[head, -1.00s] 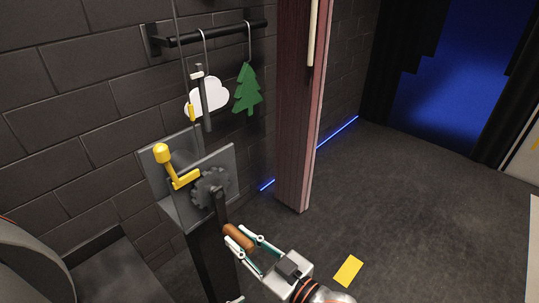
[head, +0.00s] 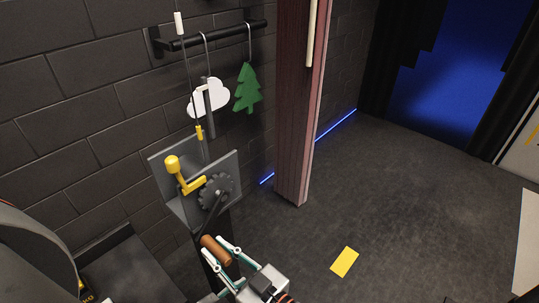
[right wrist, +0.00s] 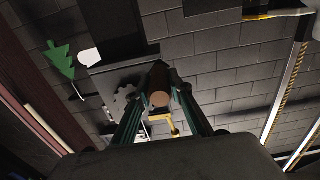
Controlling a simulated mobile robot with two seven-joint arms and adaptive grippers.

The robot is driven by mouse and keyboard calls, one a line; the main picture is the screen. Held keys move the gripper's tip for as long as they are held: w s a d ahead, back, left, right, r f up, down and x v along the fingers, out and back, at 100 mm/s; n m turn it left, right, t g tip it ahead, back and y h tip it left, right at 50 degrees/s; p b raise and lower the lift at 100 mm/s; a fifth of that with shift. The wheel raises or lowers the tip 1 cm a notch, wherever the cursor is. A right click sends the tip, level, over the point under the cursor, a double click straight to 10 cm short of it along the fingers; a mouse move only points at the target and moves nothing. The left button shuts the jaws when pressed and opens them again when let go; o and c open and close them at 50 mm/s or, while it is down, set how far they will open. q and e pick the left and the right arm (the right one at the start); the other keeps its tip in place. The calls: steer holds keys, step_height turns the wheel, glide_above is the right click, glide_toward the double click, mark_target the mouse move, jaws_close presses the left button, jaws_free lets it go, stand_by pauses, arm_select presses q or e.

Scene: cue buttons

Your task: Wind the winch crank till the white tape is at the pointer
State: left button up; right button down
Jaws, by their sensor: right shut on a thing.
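The winch stands at the wall, with a grey bracket (head: 165,195) and a dark toothed wheel (head: 214,189). Its crank points downward and ends in a brown wooden handle (head: 215,250). My right gripper (head: 222,258) is shut on the handle, which also shows end-on between the fingers in the right wrist view (right wrist: 160,99). A line runs up from the winch, with white tape (head: 179,23) above the rail and a yellow piece (head: 199,132) lower down. A grey upright (head: 212,125) stands beside the line; I cannot make out a pointer tip against the cloud. My left gripper is not in view.
A yellow lever (head: 173,164) with a knob sits on the winch near the wheel. A white cloud (head: 196,104) and a green tree (head: 247,88) hang from the black rail (head: 225,34). A reddish post (head: 295,120) stands right of the winch.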

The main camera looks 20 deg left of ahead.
steer(key=shift+s+a+r+p, duration=0.15)
steer(key=shift+r, duration=0.45)
steer(key=shift+s+a+r+p, duration=0.1)
steer(key=shift+s+r+p, duration=0.05)
steer(key=shift+r, duration=0.4)
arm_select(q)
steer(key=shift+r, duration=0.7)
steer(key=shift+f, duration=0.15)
arm_select(e)
steer(key=shift+s+r, duration=0.15)
steer(key=shift+r, duration=0.15)
steer(key=r, duration=0.1)
steer(key=s+r, duration=0.1)
steer(key=r, duration=0.2)
steer(key=shift+s+a, duration=0.25)
steer(key=shift+f, duration=0.1)
